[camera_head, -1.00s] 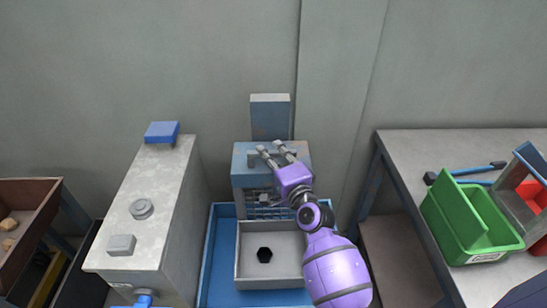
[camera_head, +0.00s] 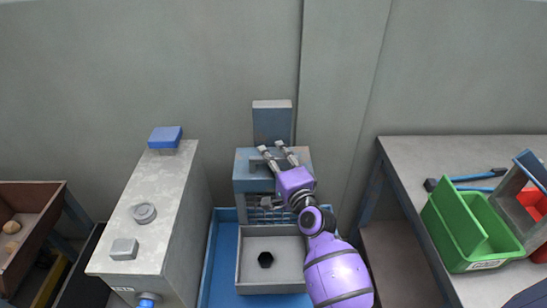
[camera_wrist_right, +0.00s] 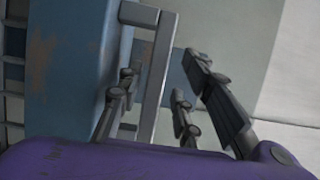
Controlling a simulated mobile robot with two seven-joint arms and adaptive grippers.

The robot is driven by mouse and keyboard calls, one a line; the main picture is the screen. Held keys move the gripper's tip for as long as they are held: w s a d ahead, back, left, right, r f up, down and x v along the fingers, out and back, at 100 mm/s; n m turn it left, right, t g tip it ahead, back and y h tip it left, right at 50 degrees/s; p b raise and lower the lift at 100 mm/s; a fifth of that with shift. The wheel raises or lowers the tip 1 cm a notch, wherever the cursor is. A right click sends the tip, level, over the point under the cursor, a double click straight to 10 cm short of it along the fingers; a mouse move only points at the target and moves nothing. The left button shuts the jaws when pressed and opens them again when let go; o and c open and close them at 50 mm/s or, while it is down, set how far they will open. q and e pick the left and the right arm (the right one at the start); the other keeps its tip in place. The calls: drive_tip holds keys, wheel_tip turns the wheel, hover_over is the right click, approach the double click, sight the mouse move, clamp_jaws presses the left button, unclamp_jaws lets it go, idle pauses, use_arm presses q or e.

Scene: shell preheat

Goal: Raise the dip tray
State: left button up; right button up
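A grey tray (camera_head: 273,287) with a black hexagonal piece (camera_head: 265,260) in it sits low in front of a worn blue block (camera_head: 242,170). A grey handle bar stands off the block in the right wrist view (camera_wrist_right: 156,78). My right gripper (camera_head: 272,153) is at the top of the block. Its fingers in the right wrist view (camera_wrist_right: 165,95) are spread apart, with the bar appearing between them and a gap to the right finger. Whether the left finger touches the bar is unclear. My left gripper is not in view.
A blue basin (camera_head: 224,268) surrounds the tray. A tall grey cabinet (camera_head: 160,205) with a knob and a blue top piece stands at left. At right, a table (camera_head: 420,160) bears a green bin (camera_head: 468,235). A brown bin (camera_head: 38,225) is at far left.

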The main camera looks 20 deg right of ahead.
drive_tip(key=s+d, duration=0.1)
drive_tip(key=s, duration=1.1)
drive_tip(key=shift+d, duration=0.15)
drive_tip(key=shift+w, duration=0.1)
idle(0.4)
